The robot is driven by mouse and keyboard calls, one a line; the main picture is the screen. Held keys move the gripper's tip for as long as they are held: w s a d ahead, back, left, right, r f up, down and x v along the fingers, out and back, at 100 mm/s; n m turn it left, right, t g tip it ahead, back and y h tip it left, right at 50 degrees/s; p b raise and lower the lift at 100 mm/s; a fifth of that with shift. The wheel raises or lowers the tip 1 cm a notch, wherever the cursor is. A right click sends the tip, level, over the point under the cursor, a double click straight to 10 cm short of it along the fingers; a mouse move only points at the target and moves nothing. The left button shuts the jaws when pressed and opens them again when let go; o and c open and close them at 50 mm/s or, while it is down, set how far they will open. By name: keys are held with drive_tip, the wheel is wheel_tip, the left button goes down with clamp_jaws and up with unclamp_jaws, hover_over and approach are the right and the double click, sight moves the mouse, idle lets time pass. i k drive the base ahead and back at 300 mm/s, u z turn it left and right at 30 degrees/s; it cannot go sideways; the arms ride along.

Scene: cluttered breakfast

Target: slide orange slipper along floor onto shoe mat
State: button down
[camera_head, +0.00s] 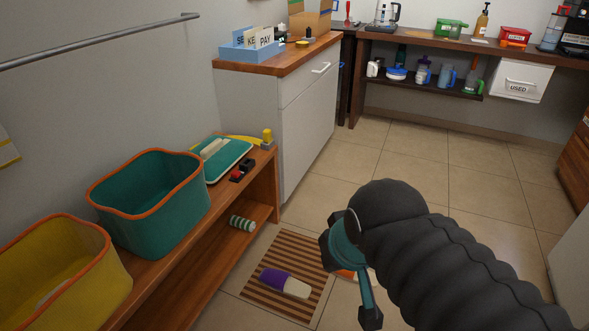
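The shoe mat (262,294) is brown with dark stripes and lies flat on the tiled floor beside the wooden bench. A purple and cream slipper (285,283) rests on it. My gripper (348,289), teal and black, is low over the floor by the mat's right edge, with its fingers apart. A small piece of the orange slipper (346,274) shows between the fingers, at the mat's right side. The rest of it is hidden behind my gripper and arm, so I cannot tell whether the fingers touch it or how much overlaps the mat.
The wooden bench (262,187) at left carries a teal bin (150,215) and a yellow bin (65,275); a striped roll (242,223) lies on its lower level. A white cabinet (300,125) stands behind. Tiled floor (420,165) is clear toward the back.

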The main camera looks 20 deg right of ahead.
sight(344, 274)
drive_tip(key=u, duration=0.5)
drive_tip(key=k, duration=0.6)
drive_tip(key=u, duration=0.45)
drive_tip(key=i, duration=0.55)
drive_tip(key=z, duration=1)
drive_tip(key=i, duration=0.6)
drive_tip(key=z, duration=0.7)
